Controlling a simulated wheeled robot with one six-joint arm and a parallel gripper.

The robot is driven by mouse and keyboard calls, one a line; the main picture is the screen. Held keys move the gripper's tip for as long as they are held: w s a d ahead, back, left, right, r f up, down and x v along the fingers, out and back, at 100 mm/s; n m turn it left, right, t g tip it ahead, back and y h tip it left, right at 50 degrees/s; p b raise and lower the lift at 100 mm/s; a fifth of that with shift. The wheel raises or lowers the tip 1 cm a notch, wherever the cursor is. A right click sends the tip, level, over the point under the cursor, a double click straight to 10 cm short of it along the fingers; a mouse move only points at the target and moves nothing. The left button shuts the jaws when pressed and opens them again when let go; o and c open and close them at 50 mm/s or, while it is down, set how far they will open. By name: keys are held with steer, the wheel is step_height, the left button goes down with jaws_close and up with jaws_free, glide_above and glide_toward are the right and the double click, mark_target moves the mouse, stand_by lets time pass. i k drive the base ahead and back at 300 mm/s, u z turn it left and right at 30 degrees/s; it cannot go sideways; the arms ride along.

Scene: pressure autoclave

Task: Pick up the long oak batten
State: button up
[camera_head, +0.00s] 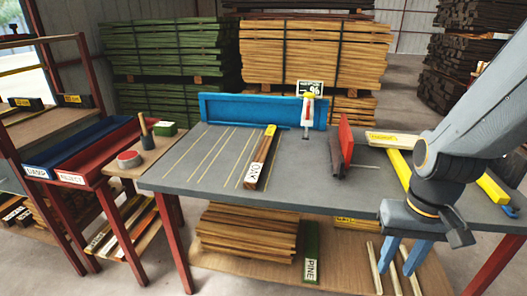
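A batten labelled OAK (262,160) lies on the grey tabletop, left of centre, with its white-labelled end toward the front. Its far end has a yellow and dark marking. My gripper (396,270) hangs at the lower right, by the front edge of the table, well to the right of the oak batten. Its two blue fingers point down and are apart, with no object visible between them. The wrist hides part of the table's right side.
The grey table (215,183) has a blue back panel (240,110), a red upright plate (346,136) and a yellow-labelled piece (393,139). A green PINE piece (311,252) and stacked boards (248,232) are below. Blue and red trays stand left. Tabletop left of the batten is clear.

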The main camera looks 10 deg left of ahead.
mark_target(251, 182)
steer(key=z, duration=0.1)
steer(key=k, duration=0.45)
steer(key=u, duration=1.2)
steer(key=i, duration=1.35)
steer(key=z, duration=0.55)
steer(key=i, duration=0.55)
steer(key=z, duration=0.55)
